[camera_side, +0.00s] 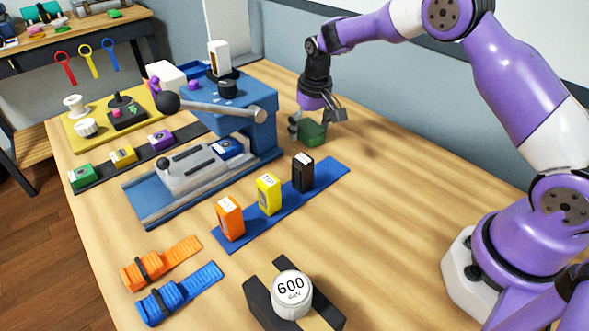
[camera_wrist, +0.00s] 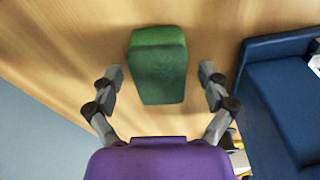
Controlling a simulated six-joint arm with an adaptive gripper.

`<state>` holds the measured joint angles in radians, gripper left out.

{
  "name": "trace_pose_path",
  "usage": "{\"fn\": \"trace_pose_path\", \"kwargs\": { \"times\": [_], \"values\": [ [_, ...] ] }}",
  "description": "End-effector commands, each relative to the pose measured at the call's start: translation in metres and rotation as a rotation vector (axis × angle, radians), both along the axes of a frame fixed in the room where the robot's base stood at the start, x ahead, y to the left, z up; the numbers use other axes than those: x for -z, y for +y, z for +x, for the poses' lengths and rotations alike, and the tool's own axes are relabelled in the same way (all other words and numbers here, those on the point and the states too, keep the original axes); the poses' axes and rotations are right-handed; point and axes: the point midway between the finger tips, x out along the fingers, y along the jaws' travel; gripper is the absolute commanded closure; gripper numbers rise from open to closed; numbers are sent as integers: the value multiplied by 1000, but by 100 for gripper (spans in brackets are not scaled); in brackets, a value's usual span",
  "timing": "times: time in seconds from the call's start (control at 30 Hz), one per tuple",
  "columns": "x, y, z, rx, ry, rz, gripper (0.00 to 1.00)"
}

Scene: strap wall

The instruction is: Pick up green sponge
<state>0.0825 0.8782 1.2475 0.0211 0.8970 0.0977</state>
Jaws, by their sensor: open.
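The green sponge (camera_side: 312,132) is a small dark green block on the wooden table, right of the blue machine in the side view. In the wrist view the sponge (camera_wrist: 158,65) lies between and slightly beyond the two fingertips, with a gap on each side. My gripper (camera_side: 318,122) is low over the sponge, its fingers spread to either side. In the wrist view my gripper (camera_wrist: 160,72) is open and holds nothing. Whether the fingertips touch the table cannot be told.
The blue machine (camera_side: 265,125) with a long lever stands close left of my gripper; its blue side (camera_wrist: 275,110) shows at right in the wrist view. A blue strip (camera_side: 283,207) with three upright boxes lies nearer the camera. The table right of the sponge is clear.

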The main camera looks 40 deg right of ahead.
Motion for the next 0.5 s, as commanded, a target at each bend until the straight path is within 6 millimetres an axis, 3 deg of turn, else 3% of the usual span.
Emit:
{"fn": "trace_pose_path", "kwargs": {
  "times": [0.07, 0.37, 0.5],
  "values": [
    [0, 0, 0, 0, -1, 0, 10],
    [-1, 0, 0, 0, -1, 0, 54],
    [-1, 0, 0, -1, -1, 0, 58]
  ]
}}
